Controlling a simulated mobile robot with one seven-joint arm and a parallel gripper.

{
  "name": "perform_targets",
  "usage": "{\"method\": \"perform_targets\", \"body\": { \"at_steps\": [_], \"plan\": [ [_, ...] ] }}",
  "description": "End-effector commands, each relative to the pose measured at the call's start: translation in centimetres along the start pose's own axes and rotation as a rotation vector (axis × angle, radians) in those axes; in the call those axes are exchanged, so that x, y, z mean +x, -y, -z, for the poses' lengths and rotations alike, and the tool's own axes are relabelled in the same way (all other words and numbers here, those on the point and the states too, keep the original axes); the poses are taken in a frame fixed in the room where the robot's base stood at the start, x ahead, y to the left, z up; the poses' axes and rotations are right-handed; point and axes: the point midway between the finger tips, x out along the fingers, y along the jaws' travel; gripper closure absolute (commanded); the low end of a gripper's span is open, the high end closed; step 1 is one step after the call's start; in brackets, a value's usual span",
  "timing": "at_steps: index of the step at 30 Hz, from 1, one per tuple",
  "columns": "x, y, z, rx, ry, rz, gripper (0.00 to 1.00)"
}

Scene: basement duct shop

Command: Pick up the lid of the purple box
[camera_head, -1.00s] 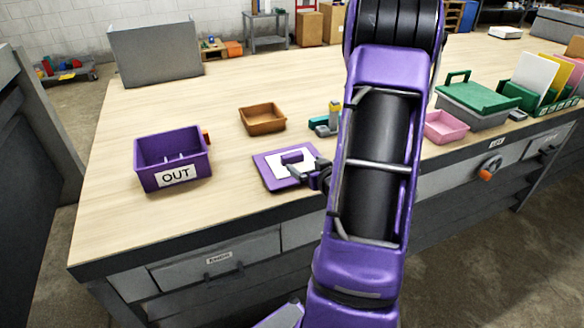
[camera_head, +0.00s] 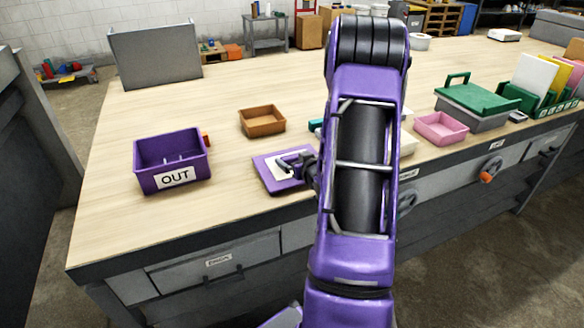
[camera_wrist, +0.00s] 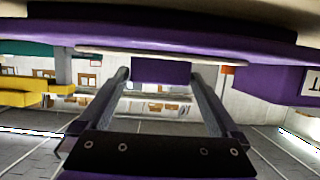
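The purple lid (camera_head: 268,181) lies flat on the bench, with a pale panel on top. In the wrist view its purple handle (camera_wrist: 161,71) shows between the two fingers of my gripper (camera_wrist: 160,74). A narrow gap seems to show on each side of the handle, so my gripper looks open around or just in front of it. In the head view my gripper (camera_head: 291,162) is over the lid and covers most of the handle. The purple box (camera_head: 172,160), labelled OUT, stands open to the left of the lid, apart from it.
A brown tray (camera_head: 262,121) sits behind the lid. A pink tray (camera_head: 441,128) and a grey box with a green lid (camera_head: 478,97) stand to the right. A grey metal panel (camera_head: 155,54) stands at the back left. Bare bench lies between the box and the lid.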

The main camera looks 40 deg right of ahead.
Motion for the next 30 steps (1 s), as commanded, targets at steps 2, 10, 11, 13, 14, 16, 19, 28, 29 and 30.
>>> {"method": "perform_targets", "body": {
  "at_steps": [2, 10, 11, 13, 14, 16, 19, 28, 29, 30],
  "plan": [
    [0.0, 0.0, 0.0, 0.0, 0.0, 0.0, 0.18],
    [0.0, 0.0, 0.0, 0.0, 0.0, 0.0, 0.67],
    [0.0, 0.0, 0.0, 0.0, 0.0, 0.0, 0.72],
    [0.0, 0.0, 0.1, -0.001, -0.001, 0.0, 0.76],
    [0.0, 0.0, 0.1, -0.001, -0.001, 0.0, 0.76],
    [0.0, 0.0, 0.1, -0.001, -0.001, 0.0, 0.76],
    [-0.1, 0.0, 0.3, -0.001, -0.002, 0.0, 0.76],
    [-1.9, 0.0, 5.1, -0.004, -0.005, -0.001, 0.76],
    [-2.1, 0.0, 5.7, -0.003, -0.005, -0.001, 0.76],
    [-2.3, 0.0, 6.4, -0.004, -0.004, -0.001, 0.76]
  ]
}}
